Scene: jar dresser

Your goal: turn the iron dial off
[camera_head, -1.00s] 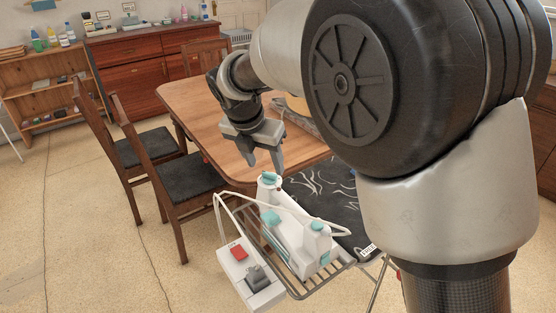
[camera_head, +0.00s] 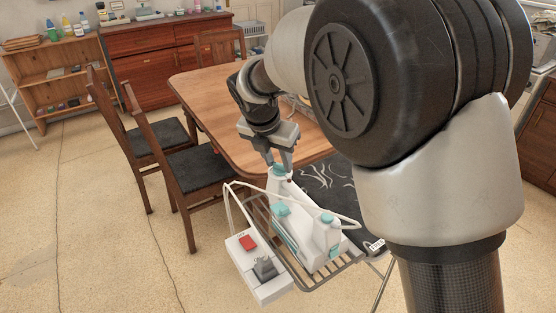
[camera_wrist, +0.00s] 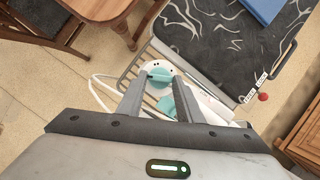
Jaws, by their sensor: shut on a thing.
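The iron (camera_head: 303,222), white with teal parts, lies on the wire rack (camera_head: 345,265) at the end of the ironing board. It also shows in the wrist view (camera_wrist: 152,73). Its teal dial (camera_wrist: 159,74) sits on the white round end of the iron. My gripper (camera_head: 280,165) is over that end, pointing down. In the wrist view my gripper's fingers (camera_wrist: 158,84) are on either side of the dial, shut on it. In the head view the fingertips mostly hide the dial.
A white box (camera_head: 266,278) with a red switch (camera_head: 248,243) is beside the rack. The black patterned ironing board (camera_head: 325,185) extends behind. A wooden table (camera_head: 210,90) and chairs (camera_head: 200,172) stand to the left. A blue item (camera_wrist: 262,8) lies on the board.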

